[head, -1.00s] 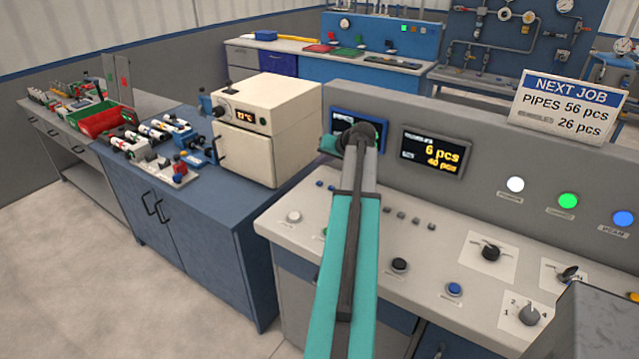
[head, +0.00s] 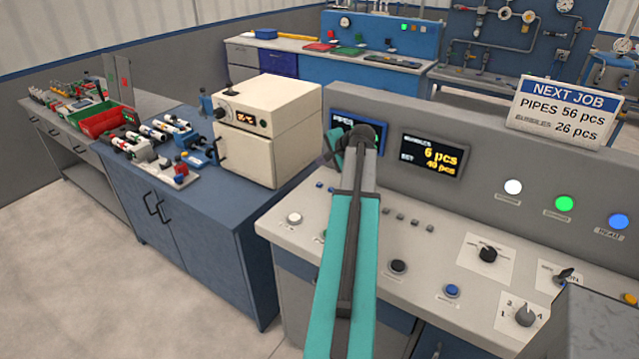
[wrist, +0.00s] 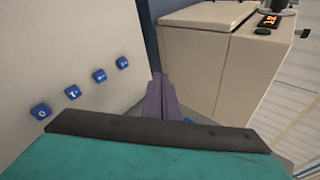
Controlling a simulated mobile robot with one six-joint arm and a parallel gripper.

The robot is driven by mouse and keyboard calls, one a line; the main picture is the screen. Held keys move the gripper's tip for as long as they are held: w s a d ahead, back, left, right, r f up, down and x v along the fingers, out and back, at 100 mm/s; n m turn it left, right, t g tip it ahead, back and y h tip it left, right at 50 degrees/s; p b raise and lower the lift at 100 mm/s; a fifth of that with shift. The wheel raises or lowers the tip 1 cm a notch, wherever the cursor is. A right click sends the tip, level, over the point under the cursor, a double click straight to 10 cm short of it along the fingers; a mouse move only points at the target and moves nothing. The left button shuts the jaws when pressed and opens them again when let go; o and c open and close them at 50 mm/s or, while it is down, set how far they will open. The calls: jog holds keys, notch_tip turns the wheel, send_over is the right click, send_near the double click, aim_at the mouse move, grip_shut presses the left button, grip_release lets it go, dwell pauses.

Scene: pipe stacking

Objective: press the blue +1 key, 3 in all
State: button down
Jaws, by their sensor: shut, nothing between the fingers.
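A row of small blue keys shows in the wrist view on a pale panel. The nearest key (wrist: 40,110) is marked 0, and the key after it (wrist: 72,92) carries a small label starting with a plus. Two more keys, one in the middle (wrist: 99,75) and one at the far end (wrist: 122,62), have labels too small to read, so I cannot tell which is +1. My gripper (wrist: 157,78) is shut and empty, right of the far key and apart from it. In the head view my arm hides the gripper; two blue keys (head: 319,185) (head: 331,188) show left of the arm.
A blue-framed PIPES display (head: 343,118) is partly behind my arm; its number is hidden. The display beside it (head: 432,155) reads 6 pcs and 40 pcs. A sign (head: 565,112) reads PIPES 56 pcs. A beige oven (head: 268,130) stands left. Knobs and buttons cover the console right.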

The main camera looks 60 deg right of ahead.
jog(key=r+m+p, duration=0.1)
jog(key=m+p, duration=0.1)
jog(key=r+m+p, duration=0.1)
jog(key=m+p, duration=0.2)
jog(key=r+m+p, duration=0.1)
jog(key=m+p, duration=0.2)
jog(key=shift+s+a, duration=0.1)
jog(key=shift+a, duration=0.2)
jog(key=shift+r, duration=0.1)
dwell(0.6)
jog(key=b, duration=0.4)
send_over(319, 185)
jog(key=s, duration=0.1)
notch_tip(319, 185, down, 7)
jog(key=shift+r, duration=0.2)
jog(key=shift+d+f+b, duration=0.1)
jog(key=shift+f+b, duration=0.45)
jog(key=shift+f, duration=0.55)
jog(key=shift+f, duration=0.2)
dwell(0.9)
jog(key=shift+f, duration=0.25)
